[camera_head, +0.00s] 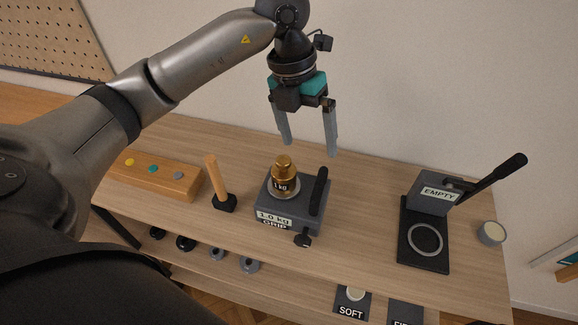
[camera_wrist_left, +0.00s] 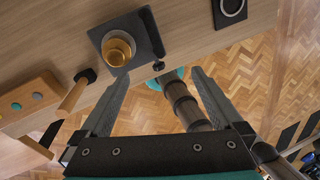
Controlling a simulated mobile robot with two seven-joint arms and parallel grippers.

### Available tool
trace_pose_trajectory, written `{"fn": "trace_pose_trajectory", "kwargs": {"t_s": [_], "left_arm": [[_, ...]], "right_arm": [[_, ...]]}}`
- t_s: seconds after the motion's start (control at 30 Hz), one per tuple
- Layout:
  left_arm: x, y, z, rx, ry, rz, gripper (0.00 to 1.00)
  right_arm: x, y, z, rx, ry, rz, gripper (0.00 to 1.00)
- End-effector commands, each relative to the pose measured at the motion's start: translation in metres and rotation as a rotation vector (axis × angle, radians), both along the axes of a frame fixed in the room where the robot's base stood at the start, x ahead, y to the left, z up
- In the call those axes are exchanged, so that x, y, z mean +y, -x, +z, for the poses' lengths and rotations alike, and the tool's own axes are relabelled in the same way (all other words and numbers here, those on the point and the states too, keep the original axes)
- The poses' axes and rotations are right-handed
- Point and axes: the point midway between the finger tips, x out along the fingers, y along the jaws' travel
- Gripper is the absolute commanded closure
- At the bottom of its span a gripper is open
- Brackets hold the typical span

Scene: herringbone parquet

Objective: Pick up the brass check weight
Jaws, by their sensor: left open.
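The brass check weight (camera_head: 284,174), marked 1 kg, stands upright on a pale round pan on the dark grip gauge (camera_head: 266,212), whose label reads 1.0 kg. My left gripper (camera_head: 308,146) points down with its jaws open and empty, above and behind the weight in the head view. In the left wrist view the weight (camera_wrist_left: 118,50) shows from above, beyond the left fingertip and apart from both fingers (camera_wrist_left: 160,75). My right gripper is not seen.
A dark upright handle (camera_head: 319,190) stands on the gauge right beside the weight. A wooden-handled tool (camera_head: 217,180) and a wooden block with coloured dots (camera_head: 158,180) are to the left. A lever press marked EMPTY (camera_head: 432,205) stands right. Bare tabletop lies between gauge and press.

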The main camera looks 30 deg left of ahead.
Motion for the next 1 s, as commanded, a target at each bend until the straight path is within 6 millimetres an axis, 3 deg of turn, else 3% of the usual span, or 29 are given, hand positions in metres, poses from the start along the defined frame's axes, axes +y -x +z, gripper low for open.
{"fn": "trace_pose_trajectory", "kwargs": {"t_s": [0.03,0.1,0.23,0.37,0.7,1.0], "left_arm": [[0.018,-0.002,0.005,0.003,-0.072,0.03,0.0],[0.037,-0.002,0.009,0.013,-0.144,0.061,0.0],[0.053,-0.001,0.01,0.023,-0.212,0.093,0.0],[0.056,0.0,-0.007,0.03,-0.223,0.098,0.0],[0.055,0.0,-0.074,0.027,-0.217,0.095,0.0],[0.055,-0.001,-0.099,0.029,-0.217,0.095,0.0]], "right_arm": [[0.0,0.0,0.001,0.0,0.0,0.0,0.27],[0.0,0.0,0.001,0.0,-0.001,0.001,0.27],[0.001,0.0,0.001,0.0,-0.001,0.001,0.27],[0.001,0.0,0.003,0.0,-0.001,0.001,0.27],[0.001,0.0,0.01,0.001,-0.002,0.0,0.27],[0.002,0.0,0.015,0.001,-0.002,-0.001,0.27]]}}
